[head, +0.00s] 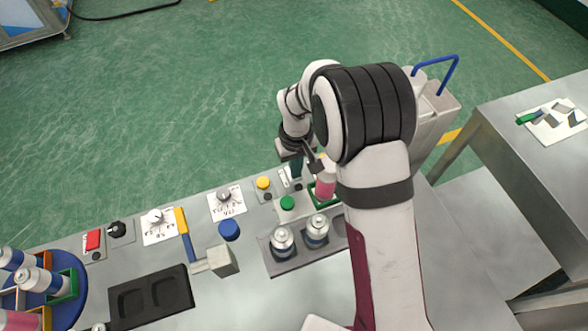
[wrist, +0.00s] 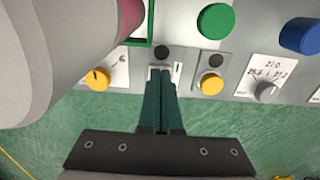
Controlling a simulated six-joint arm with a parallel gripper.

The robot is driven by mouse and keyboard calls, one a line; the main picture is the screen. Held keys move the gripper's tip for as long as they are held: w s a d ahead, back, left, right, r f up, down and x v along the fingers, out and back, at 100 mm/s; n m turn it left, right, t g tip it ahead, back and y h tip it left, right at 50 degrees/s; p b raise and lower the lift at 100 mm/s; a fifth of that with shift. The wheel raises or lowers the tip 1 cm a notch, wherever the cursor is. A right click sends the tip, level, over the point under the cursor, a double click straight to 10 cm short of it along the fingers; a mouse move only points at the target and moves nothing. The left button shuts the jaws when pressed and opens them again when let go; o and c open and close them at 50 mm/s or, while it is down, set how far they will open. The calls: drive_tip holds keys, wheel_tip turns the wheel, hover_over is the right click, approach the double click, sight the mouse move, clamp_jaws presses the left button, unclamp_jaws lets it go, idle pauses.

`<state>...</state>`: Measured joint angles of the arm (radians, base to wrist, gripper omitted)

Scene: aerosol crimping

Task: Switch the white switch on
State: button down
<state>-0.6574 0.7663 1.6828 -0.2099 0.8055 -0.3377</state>
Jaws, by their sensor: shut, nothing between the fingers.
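The white switch (wrist: 153,73) sits on a small grey plate with a black round piece (wrist: 162,53) and a dark mark beside it. It is partly hidden behind my fingertips; whether they touch it and which way it is tipped I cannot tell. My gripper (wrist: 161,82) is shut and empty, its dark green fingers together over the switch plate. In the head view my gripper (head: 297,168) is over the far edge of the bench by the switch plate (head: 285,180), which is partly visible.
A yellow button (wrist: 210,84) is on the plate to the right, and an orange knob (wrist: 98,77) is on the left. A green button (wrist: 215,21) and a blue button (wrist: 300,36) are close by. A pink can (head: 326,181) stands in a green frame beside my gripper.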

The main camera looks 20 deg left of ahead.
drive_tip(key=shift+f, duration=0.55)
idle(0.4)
wheel_tip(320, 180, up, 11)
drive_tip(key=shift+f, duration=0.2)
idle(0.5)
drive_tip(key=d+r+m, duration=0.1)
drive_tip(key=d+r, duration=0.2)
drive_tip(key=d+r+m+t+y, duration=0.1)
drive_tip(key=d+r+m, duration=0.1)
drive_tip(key=d+r, duration=0.1)
drive_tip(key=d+r+m+t, duration=0.1)
drive_tip(key=d+r, duration=0.3)
drive_tip(key=r, duration=0.1)
drive_tip(key=shift+s+m+y, duration=0.3)
drive_tip(key=shift+s, duration=0.1)
drive_tip(key=s+d+r+m+t, duration=0.3)
drive_tip(key=s+d+m, duration=0.1)
drive_tip(key=s+d, duration=0.2)
drive_tip(key=s+d+r+m+t, duration=0.2)
drive_tip(key=s+d+r+m, duration=0.1)
drive_tip(key=s+d+m, duration=0.3)
drive_tip(key=s+d+f+g, duration=0.1)
drive_tip(key=s+f+g, duration=0.6)
drive_tip(key=s+f, duration=0.1)
drive_tip(key=shift+s, duration=0.3)
